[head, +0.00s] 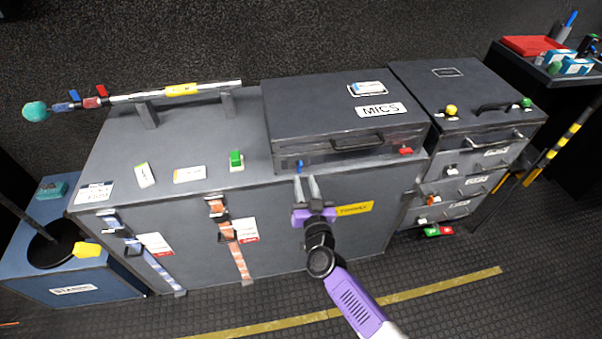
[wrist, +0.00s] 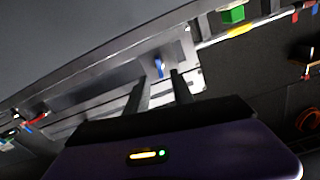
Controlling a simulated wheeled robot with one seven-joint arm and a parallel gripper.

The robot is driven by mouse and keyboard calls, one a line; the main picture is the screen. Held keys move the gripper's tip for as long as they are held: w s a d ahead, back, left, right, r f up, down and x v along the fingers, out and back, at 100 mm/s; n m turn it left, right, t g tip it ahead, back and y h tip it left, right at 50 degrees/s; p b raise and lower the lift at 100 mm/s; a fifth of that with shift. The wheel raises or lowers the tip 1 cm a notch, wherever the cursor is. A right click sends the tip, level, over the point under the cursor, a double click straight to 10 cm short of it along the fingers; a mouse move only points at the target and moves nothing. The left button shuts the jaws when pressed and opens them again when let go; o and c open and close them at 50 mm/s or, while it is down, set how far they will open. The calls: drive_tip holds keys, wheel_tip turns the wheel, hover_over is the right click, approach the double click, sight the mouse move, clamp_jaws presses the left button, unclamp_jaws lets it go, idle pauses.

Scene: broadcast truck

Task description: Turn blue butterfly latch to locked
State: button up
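My gripper (head: 305,180) has a purple body and two grey fingers pointing at the latch from below. In the wrist view my gripper (wrist: 161,82) has its fingers apart with a clear gap, and nothing is seen held. The blue tab looks close to the fingertips; whether they touch it I cannot tell.
The dark MICS case (head: 345,100) with a handle and a red latch (head: 405,151) sits above. A green switch (head: 236,160) stands on the grey top to the left. A drawer unit (head: 465,180) stands to the right. The floor in front is clear, with yellow tape (head: 440,288).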

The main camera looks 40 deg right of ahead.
sight(299, 166)
drive_tip(key=x, duration=0.4)
drive_tip(key=shift+w+d+b, duration=0.2)
drive_tip(key=shift+w+b, duration=0.1)
clamp_jaws()
